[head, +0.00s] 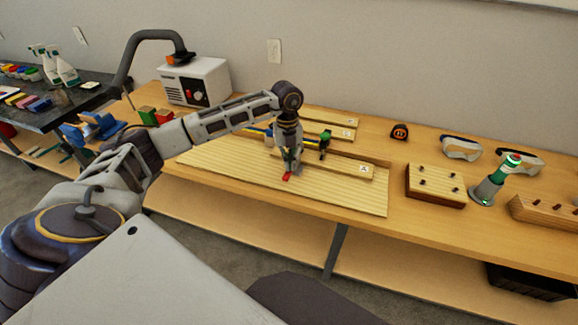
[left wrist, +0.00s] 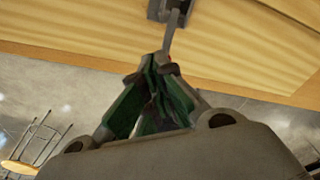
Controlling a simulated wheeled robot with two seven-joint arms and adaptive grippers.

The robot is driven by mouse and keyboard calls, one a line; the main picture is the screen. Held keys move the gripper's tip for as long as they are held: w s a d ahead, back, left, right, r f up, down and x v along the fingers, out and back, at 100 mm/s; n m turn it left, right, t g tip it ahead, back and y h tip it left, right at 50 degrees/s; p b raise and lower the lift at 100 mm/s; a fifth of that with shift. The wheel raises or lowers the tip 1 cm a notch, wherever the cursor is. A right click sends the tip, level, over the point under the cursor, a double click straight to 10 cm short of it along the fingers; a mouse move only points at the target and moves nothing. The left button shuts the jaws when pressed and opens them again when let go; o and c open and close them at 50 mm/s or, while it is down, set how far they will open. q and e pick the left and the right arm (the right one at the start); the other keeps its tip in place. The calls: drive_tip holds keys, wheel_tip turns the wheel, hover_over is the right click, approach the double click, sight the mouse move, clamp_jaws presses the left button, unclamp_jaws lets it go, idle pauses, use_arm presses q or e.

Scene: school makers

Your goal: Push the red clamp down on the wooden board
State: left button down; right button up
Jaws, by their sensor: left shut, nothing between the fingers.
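The red clamp (head: 286,177) shows as a small red tip at the middle of the ribbed wooden board (head: 330,195). My left gripper (head: 291,160) points down over the board, right at the clamp, and hides most of it. In the left wrist view its green-padded fingers (left wrist: 158,65) are closed together with nothing between them. A grey metal clamp lever (left wrist: 172,38) reaches to the fingertips, with a speck of red beside them. I cannot tell whether the fingertips press on it. My right gripper is in neither view.
A wooden strip (head: 350,168) with a dark clamp (head: 325,140) lies just behind the gripper. A white machine (head: 195,82) stands at the back left. The board's front part is clear.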

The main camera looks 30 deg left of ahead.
use_arm(q)
drive_tip(key=shift+f+b, duration=0.35)
drive_tip(key=shift+f, duration=0.6)
drive_tip(key=shift+r, duration=0.1)
drive_tip(key=shift+w+a+r, duration=0.25)
drive_tip(key=shift+w+a, duration=0.3)
drive_tip(key=shift+w+a+r, duration=0.25)
drive_tip(key=shift+w+a, duration=0.25)
drive_tip(key=shift+w, duration=0.05)
wheel_tip(320, 180, up, 12)
drive_tip(key=shift+w+a, duration=0.4)
drive_tip(key=shift+w, duration=0.05)
drive_tip(key=shift+d+f, duration=0.1)
